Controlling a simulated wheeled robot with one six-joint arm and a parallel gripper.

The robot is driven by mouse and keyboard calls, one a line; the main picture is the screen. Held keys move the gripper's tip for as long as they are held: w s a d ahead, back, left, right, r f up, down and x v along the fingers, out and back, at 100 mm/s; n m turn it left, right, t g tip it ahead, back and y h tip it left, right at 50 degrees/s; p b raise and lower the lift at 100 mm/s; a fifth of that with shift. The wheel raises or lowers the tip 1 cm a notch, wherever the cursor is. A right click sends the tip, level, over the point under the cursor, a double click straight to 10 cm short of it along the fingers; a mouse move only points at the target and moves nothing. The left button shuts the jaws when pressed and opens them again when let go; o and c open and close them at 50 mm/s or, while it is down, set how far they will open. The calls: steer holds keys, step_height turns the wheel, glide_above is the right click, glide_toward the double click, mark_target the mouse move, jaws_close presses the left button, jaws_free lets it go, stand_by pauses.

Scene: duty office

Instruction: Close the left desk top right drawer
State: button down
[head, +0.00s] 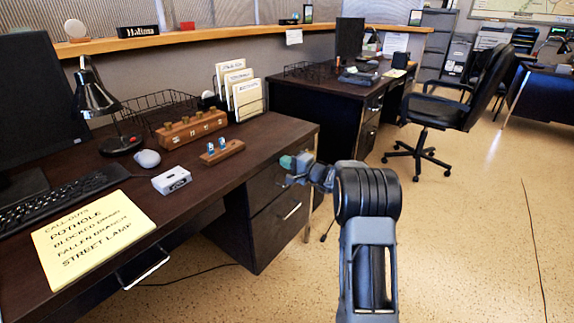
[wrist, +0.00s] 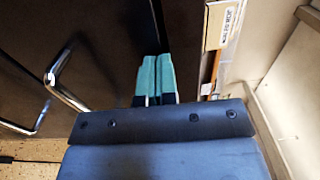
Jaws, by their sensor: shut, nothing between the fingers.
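The left desk (head: 255,138) has a dark drawer stack at its right end. The top right drawer (head: 268,188) is the upper front there, partly hidden by my gripper. In the wrist view, a pale drawer interior (wrist: 290,95) with a labelled item shows beside the dark front (wrist: 115,30), so it looks at least partly open; how far I cannot tell. My gripper (head: 288,163) is at the upper part of this front, just below the desktop edge. In the wrist view its teal fingers (wrist: 154,72) are together and empty, close to the dark front; contact is unclear.
The drawer below has a metal handle (head: 292,211). Another handle (head: 145,270) shows under the desk's front edge. A second desk (head: 318,88) and an office chair (head: 450,105) stand behind.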

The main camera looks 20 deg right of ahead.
steer(key=p+v, duration=0.1)
steer(key=v, duration=1.3)
steer(key=s+a+r+n+g+p, duration=0.3)
steer(key=s+a+r+g+p, duration=0.2)
steer(key=a+r+p, duration=0.3)
steer(key=s+a+r+n+g+p, duration=0.3)
steer(key=s+a+r+g+p, duration=0.25)
steer(key=a+r+p, duration=0.3)
steer(key=s+r+n+h+p, duration=0.5)
steer(key=s+r+h+p, duration=0.5)
steer(key=s+r+p, duration=0.5)
steer(key=shift+s+r+g+p, duration=0.45)
steer(key=shift+r+p, duration=0.1)
steer(key=shift+p, duration=0.7)
steer(key=c, duration=1.8)
jaws_free()
